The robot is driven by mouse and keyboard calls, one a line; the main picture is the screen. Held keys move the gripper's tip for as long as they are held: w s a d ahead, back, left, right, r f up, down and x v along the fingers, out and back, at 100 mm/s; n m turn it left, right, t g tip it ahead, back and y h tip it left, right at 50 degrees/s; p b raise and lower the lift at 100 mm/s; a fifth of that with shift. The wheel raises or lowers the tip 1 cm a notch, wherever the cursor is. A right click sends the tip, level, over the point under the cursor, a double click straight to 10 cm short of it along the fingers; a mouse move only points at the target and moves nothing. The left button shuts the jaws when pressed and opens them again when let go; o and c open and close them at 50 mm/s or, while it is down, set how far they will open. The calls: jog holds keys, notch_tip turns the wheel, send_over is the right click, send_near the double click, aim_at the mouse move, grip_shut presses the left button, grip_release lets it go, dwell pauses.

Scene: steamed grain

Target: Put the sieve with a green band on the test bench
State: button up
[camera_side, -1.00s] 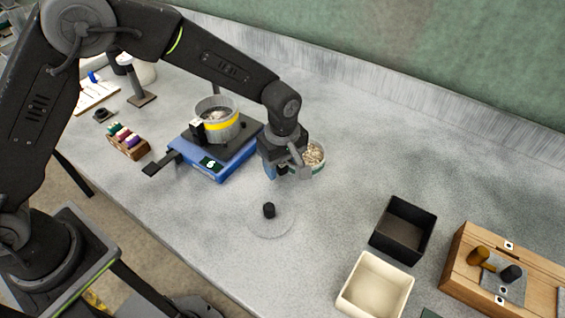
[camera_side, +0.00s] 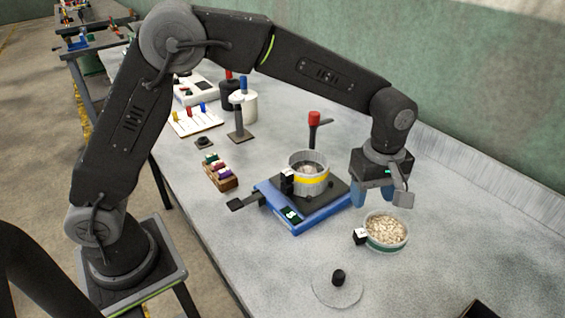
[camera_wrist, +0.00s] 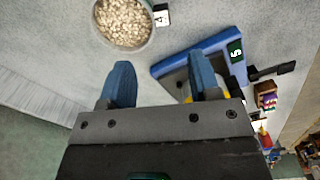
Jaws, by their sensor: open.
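The sieve with a green band (camera_side: 388,246) stands upright on the grey table, full of pale grain, with a small tagged black handle on its left. It also shows in the wrist view (camera_wrist: 123,45), top left, beyond my fingers. My gripper (camera_side: 373,195) is open and empty, its blue fingers pointing down behind the sieve and apart from it; the fingers also show in the wrist view (camera_wrist: 161,75). A sieve with a yellow band (camera_side: 310,184) sits on a blue device with a dark top (camera_side: 298,221). I cannot tell which surface is the test bench.
A clear round lid with a black knob (camera_side: 338,278) lies in front of the green-band sieve. A red-topped stand (camera_side: 314,120) rises behind the blue device. A block of coloured pieces (camera_side: 220,175) stands left. The table right of the green-band sieve is clear.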

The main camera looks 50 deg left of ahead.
jog(key=s+a+r+m+t, duration=0.4)
jog(key=s+a+r+m, duration=0.5)
jog(key=s+a+r, duration=0.45)
jog(key=s+a+f+m+t, duration=0.1)
jog(key=s+a+f+m, duration=0.2)
jog(key=s, duration=0.6)
jog(key=shift+s+a+f+m+t, duration=0.2)
jog(key=shift+s+m+t, duration=0.15)
jog(key=shift+m, duration=0.35)
